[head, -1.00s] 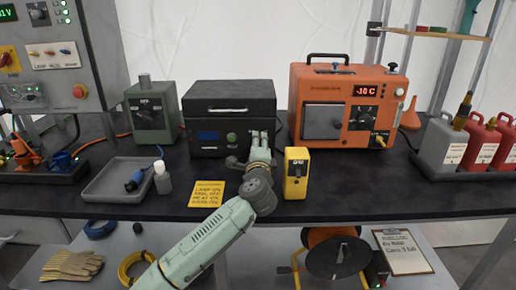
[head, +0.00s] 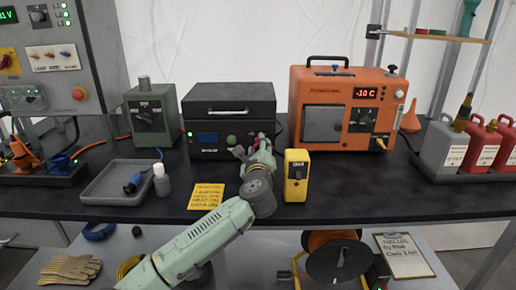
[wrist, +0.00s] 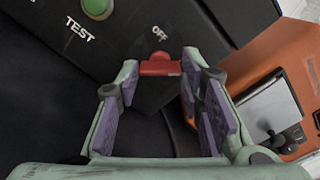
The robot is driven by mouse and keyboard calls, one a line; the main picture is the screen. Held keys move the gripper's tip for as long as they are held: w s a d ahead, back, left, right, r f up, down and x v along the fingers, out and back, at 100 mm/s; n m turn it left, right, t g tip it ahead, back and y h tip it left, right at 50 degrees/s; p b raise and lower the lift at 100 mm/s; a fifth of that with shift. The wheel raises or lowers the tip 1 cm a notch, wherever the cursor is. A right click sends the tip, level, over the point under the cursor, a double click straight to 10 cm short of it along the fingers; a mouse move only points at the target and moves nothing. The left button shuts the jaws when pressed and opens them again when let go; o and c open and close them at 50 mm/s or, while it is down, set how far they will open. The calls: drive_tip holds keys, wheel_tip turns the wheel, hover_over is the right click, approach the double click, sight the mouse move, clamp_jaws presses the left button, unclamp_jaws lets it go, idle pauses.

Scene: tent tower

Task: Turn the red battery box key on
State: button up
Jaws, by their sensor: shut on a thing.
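The battery box (head: 228,98) is black and stands in the middle of the table, with a small blue display and a green button on its front. Its red key (wrist: 160,67) sits below the OFF label in the wrist view, and its bar lies at an angle to that lettering. A bit of the key also shows in the head view (head: 262,136). My gripper (wrist: 158,72) is at the box front, shut on the red key, with a fingertip on each side. The gripper hides the box's lower right front in the head view.
A yellow device (head: 296,177) stands close to the right of my gripper. An orange heater-like box (head: 343,108) is behind it to the right. A green box (head: 149,117) is at the left. A grey tray (head: 108,194) and a yellow note (head: 206,196) lie in front.

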idle(0.4)
drive_tip(key=o, duration=1.2)
drive_tip(key=shift+c, duration=0.2)
drive_tip(key=s, duration=1.2)
